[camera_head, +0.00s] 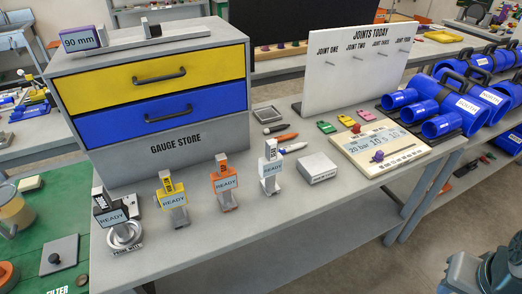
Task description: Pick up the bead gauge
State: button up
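My gripper is not in view; a grey-teal part at the bottom right looks like my arm.
A grey GAUGE STORE cabinet (175,141) with shut yellow and blue drawers stands behind the row. A purple 90 mm block (83,39) lies on top. A grey box (319,168), pens, a beige panel (382,148) and blue pipe clamps (440,105) fill the right.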

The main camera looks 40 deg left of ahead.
aim_at(271, 165)
jog(key=u, duration=0.8)
jog(key=i, duration=0.85)
jog(key=u, duration=0.65)
